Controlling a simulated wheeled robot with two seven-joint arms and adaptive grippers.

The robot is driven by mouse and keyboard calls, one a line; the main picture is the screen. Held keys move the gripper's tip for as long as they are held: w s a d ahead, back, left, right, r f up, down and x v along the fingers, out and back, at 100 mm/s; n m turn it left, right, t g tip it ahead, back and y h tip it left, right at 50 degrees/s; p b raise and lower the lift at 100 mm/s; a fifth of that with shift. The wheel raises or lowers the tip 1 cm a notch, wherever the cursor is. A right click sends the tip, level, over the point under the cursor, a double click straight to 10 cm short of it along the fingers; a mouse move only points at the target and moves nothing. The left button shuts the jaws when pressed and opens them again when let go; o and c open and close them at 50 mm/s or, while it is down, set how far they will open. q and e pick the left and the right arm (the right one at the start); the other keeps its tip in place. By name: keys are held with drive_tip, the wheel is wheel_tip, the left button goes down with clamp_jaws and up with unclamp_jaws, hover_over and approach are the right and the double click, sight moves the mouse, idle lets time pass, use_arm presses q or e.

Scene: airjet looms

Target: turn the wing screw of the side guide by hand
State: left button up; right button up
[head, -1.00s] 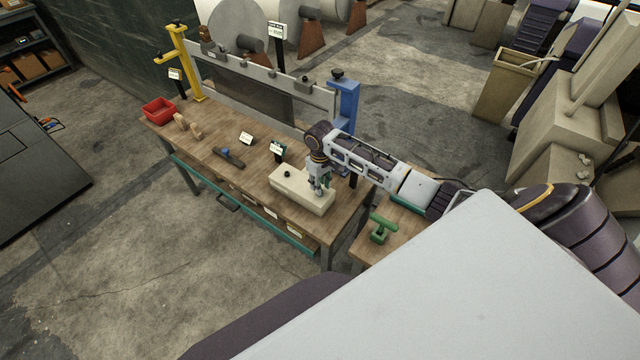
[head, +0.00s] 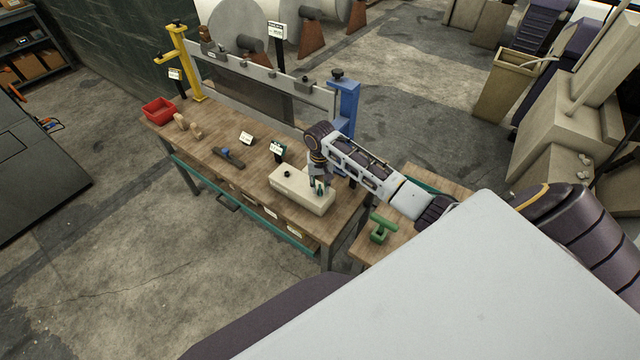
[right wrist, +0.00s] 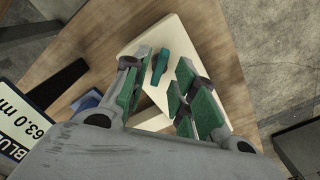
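The side guide looks like a cream block (head: 292,190) lying on the wooden workbench, with a dark round knob (head: 287,174) on its left part. In the right wrist view the block (right wrist: 185,52) carries a teal wing screw (right wrist: 160,66) standing up from it. My right gripper (head: 320,190) points down over the block's right end. In the right wrist view its green-padded fingers (right wrist: 165,85) are apart, with the wing screw in the gap near their tips, closer to the left finger. I cannot tell whether a pad touches it. My left gripper is not in view.
A long grey frame (head: 265,78) stands along the bench's back between yellow (head: 182,62) and blue (head: 345,100) posts. A green T-shaped piece (head: 381,229) sits on the side table.

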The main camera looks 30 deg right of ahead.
drive_tip(key=shift+f, duration=0.15)
idle(0.4)
drive_tip(key=shift+f, duration=0.85)
clamp_jaws()
drive_tip(key=shift+d+n, duration=0.1)
drive_tip(key=shift+n, duration=0.5)
drive_tip(key=shift+o, duration=0.5)
unclamp_jaws()
drive_tip(key=shift+r, duration=0.1)
